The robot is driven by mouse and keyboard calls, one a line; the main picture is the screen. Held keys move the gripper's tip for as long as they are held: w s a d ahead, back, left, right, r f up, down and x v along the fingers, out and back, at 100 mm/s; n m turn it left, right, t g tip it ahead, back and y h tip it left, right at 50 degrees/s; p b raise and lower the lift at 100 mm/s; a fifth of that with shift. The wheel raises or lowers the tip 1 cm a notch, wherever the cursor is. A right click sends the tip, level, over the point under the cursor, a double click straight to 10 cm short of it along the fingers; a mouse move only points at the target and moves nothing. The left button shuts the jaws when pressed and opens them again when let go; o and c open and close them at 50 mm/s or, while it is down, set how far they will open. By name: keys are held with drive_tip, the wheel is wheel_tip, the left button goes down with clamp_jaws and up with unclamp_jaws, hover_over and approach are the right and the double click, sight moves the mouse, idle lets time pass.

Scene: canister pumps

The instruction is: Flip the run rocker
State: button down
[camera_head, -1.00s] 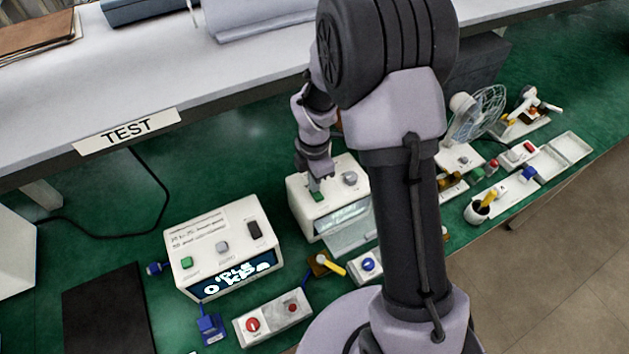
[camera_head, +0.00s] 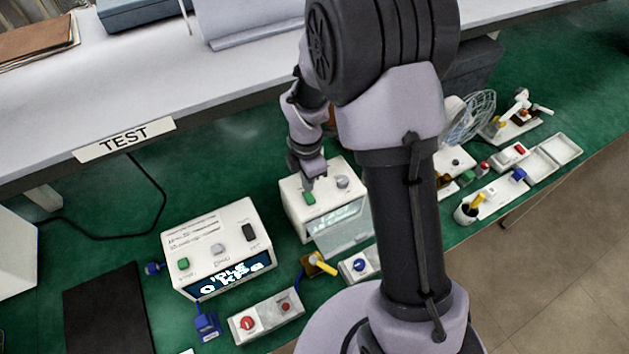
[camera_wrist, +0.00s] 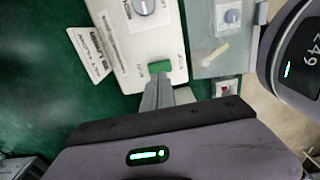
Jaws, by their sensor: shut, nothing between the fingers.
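A white pump box (camera_head: 290,218) stands on the green bench, with a green rocker (camera_head: 309,198) and a grey knob (camera_head: 342,182) on top. The box (camera_wrist: 170,45), the rocker (camera_wrist: 159,66) and the knob (camera_wrist: 143,6) also show in the wrist view. The lettering beside the rocker is too small to read. My gripper (camera_head: 307,184) is shut and empty, its fingertips (camera_wrist: 160,80) right at the rocker's edge. I cannot tell whether they touch it. The rocker's tilt is unclear.
Another white box (camera_head: 215,240) at left has a green button, a grey knob, a black switch and a lit display reading IDLE. A red-knob box (camera_head: 266,318) and a blue-knob box (camera_head: 358,265) stand in front. A clear container (camera_head: 340,232) adjoins the pump box.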

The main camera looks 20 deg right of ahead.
wheel_tip(320, 180, up, 5)
drive_tip(key=d, duration=0.1)
wheel_tip(320, 180, up, 5)
drive_tip(key=p, duration=0.1)
hover_over(312, 196)
drive_tip(key=shift+a+r, duration=0.15)
drive_tip(key=shift+a, duration=0.25)
